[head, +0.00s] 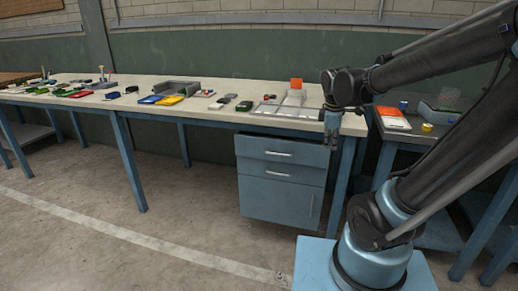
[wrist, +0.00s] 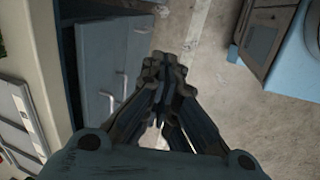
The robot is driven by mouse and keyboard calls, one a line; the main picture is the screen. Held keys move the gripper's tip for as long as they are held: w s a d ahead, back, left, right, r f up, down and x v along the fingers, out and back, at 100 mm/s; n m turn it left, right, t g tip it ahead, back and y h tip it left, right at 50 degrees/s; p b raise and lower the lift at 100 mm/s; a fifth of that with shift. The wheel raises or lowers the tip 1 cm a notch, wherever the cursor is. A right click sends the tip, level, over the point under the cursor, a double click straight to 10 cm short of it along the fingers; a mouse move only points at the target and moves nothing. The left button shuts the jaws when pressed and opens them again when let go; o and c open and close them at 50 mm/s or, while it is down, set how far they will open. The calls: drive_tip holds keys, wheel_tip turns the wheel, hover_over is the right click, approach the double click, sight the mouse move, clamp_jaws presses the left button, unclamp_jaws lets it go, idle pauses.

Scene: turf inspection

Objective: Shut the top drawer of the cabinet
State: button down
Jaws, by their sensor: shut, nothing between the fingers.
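The blue-grey cabinet (head: 281,200) stands under the workbench. Its top drawer (head: 265,146) has a pale bar handle and its front appears to stand out a little from the front below; how far is hard to tell. A second drawer with a similar handle and a lower door are under it. My gripper (head: 333,146) points down just right of the top drawer, near the bench's front edge. In the wrist view my gripper (wrist: 165,72) is shut and empty, with the cabinet fronts and handles (wrist: 107,103) to its left. I see no clear contact between them.
The long workbench (head: 160,112) carries trays, coloured boxes and small tools. A bench leg (head: 340,184) stands right of the cabinet. A second bench with an orange-and-white box (head: 393,119) is on the right. The concrete floor before the cabinet is clear.

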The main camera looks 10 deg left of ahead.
sight(259, 146)
drive_tip(key=w+a+f+n+t, duration=0.15)
drive_tip(key=w+a+n, duration=0.25)
drive_tip(key=a+n, duration=0.8)
drive_tip(key=w+a+f+n, duration=0.2)
drive_tip(key=w+a+n, duration=0.3)
drive_tip(key=a, duration=1.3)
drive_tip(key=shift+n, duration=0.7)
drive_tip(key=x, duration=0.3)
drive_tip(key=w+x, duration=0.1)
drive_tip(key=x, duration=0.6)
drive_tip(key=shift+w+a+r, duration=0.15)
drive_tip(key=shift+w+a, duration=0.05)
drive_tip(key=shift+w, duration=0.65)
drive_tip(key=shift+w, duration=0.15)
